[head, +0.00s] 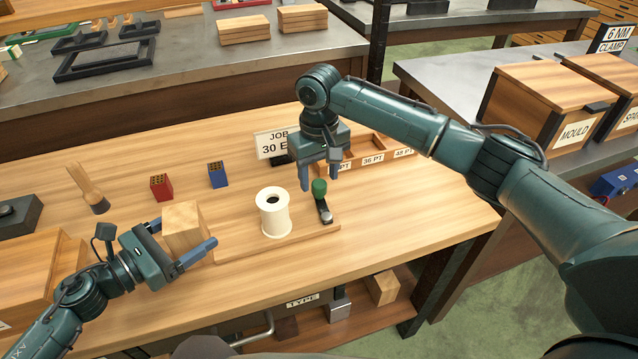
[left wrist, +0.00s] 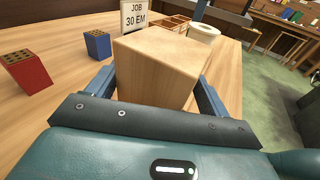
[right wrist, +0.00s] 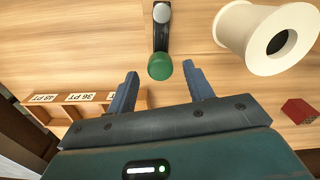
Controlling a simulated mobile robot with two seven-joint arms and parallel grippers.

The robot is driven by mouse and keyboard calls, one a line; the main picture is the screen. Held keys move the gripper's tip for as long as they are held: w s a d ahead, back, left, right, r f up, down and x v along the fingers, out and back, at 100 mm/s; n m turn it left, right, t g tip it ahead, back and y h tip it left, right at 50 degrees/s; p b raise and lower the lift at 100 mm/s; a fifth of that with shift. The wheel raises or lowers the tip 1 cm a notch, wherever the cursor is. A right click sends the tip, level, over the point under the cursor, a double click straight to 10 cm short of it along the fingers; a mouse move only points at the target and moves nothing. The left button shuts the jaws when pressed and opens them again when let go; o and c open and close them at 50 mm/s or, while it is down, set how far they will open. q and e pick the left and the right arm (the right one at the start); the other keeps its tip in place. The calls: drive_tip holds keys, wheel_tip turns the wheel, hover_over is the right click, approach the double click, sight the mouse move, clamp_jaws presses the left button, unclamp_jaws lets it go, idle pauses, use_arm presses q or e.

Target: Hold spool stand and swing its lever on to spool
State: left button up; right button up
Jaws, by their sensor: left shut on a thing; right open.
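The spool stand is a wooden board (head: 240,252) with a wooden block (head: 184,226) at its left end. A white spool (head: 273,212) stands upright on the board. A dark lever (head: 325,211) with a green knob (head: 319,187) sits right of the spool, apart from it. My left gripper (head: 186,240) is shut on the block, its fingers on either side; the block fills the left wrist view (left wrist: 160,65). My right gripper (head: 319,180) is open above the lever. In the right wrist view the green knob (right wrist: 160,66) lies just ahead, between the fingertip lines.
A red block (head: 161,187) and a blue block (head: 218,175) with holes stand behind the board. A "JOB 30 EM" sign (head: 274,143) and a divided wooden tray (head: 370,152) stand further back. A wooden case (head: 35,268) is at left. The bench front is clear at right.

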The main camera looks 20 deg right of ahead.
sight(319, 183)
drive_tip(key=shift+f, duration=1.6)
drive_tip(key=c, duration=0.9)
